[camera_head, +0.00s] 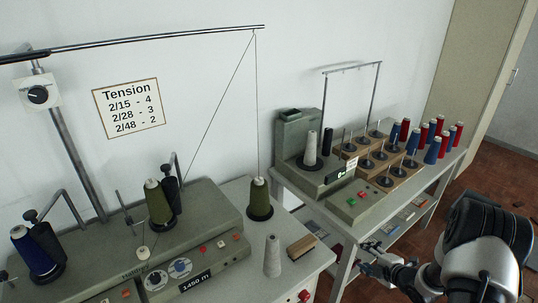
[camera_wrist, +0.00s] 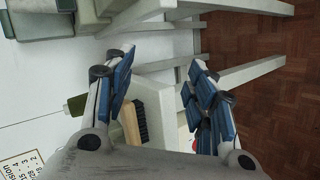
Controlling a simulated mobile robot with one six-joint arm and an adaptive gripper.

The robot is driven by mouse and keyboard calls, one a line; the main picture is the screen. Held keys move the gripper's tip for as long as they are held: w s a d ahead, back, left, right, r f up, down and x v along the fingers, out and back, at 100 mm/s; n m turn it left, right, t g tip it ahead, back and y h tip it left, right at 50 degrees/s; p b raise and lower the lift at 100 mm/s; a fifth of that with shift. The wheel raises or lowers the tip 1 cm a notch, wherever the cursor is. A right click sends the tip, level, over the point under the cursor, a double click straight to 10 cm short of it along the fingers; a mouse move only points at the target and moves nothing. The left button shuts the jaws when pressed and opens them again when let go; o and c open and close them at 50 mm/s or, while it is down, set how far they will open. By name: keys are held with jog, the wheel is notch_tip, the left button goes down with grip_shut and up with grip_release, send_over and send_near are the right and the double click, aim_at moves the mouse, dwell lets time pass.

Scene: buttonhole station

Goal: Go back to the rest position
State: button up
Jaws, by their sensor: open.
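My gripper (camera_head: 374,260) shows at the lower right of the head view, in front of the right-hand table. In the wrist view my gripper (camera_wrist: 165,95) has its two blue-padded fingers spread wide apart, with nothing held between them. A wooden-backed brush (camera_wrist: 131,122) with dark bristles shows between and beyond the fingers in the wrist view. The same brush (camera_head: 301,246) lies on the left table in the head view, left of my gripper and apart from it.
The winding machine (camera_head: 200,235) carries olive and blue cones. A grey cone (camera_head: 272,256) stands near the left table's edge. The right table (camera_head: 337,212) holds a peg rack (camera_head: 392,172) and several red and blue spools. The brown floor (camera_head: 490,160) is open at right.

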notch_tip(320, 180, up, 14)
jog(key=w+d+m+g+h, duration=0.1)
jog(key=w+m+h, duration=0.1)
jog(key=m+h, duration=0.2)
jog(key=s+a+r+m+g+h, duration=0.1)
jog(key=s+a+r+m, duration=0.2)
jog(key=r, duration=0.4)
jog(key=s+a+r+m+g+h, duration=0.1)
jog(key=s+r+m, duration=0.2)
jog(key=s+r, duration=0.3)
jog(key=s+a+r+m+g+y, duration=0.1)
jog(key=s+a+r+m, duration=0.1)
jog(key=s+a, duration=0.3)
jog(key=s+a+r+m+g, duration=0.1)
jog(key=s+a+m, duration=0.3)
jog(key=s, duration=1)
jog(key=s+a+r+m+g+y, duration=0.1)
jog(key=s+a+r+m, duration=0.2)
jog(key=s+a, duration=0.4)
jog(key=shift+s+r+m+y, duration=0.3)
jog(key=shift+s+r, duration=0.15)
jog(key=shift+s, duration=0.7)
